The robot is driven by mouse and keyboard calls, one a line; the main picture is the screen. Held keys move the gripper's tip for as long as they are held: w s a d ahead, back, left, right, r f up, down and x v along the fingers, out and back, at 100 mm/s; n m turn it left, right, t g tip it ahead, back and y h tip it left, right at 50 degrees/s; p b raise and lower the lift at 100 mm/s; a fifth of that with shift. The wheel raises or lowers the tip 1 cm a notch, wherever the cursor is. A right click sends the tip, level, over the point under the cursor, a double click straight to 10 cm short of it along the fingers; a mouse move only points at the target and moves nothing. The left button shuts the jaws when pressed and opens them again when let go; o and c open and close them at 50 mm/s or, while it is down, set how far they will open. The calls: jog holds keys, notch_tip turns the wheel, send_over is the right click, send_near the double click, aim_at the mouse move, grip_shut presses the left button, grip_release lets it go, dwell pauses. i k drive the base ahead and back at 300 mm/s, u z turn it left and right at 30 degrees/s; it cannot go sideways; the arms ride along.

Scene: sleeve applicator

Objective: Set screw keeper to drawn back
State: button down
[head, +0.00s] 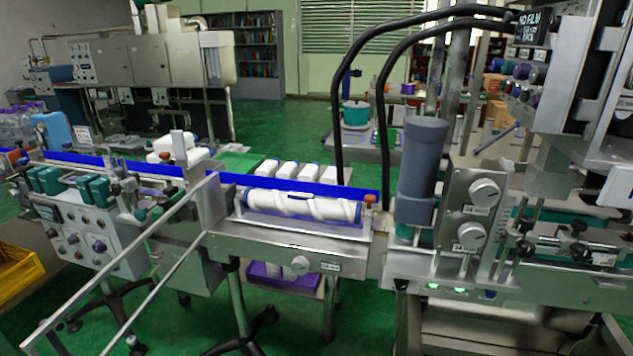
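A white feed screw (325,209) with spiral grooves lies along the metal conveyor, in front of a blue guide strip (345,190). A small dark blue bar (300,196) shows along the top of the screw. An orange-topped fitting (369,199) stands at the screw's right end. I cannot tell for sure which of these small parts is the screw keeper, nor its position. My gripper is not in view.
A metal rod frame (122,258) sticks out toward me at left. A knob (300,265) sits on the front panel below the screw. A grey cylinder (422,160) and a panel with two dials (473,215) stand to the right. White bottles (285,174) stand behind.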

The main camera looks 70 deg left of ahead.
aim_at(370, 199)
jog(key=u, duration=1.55)
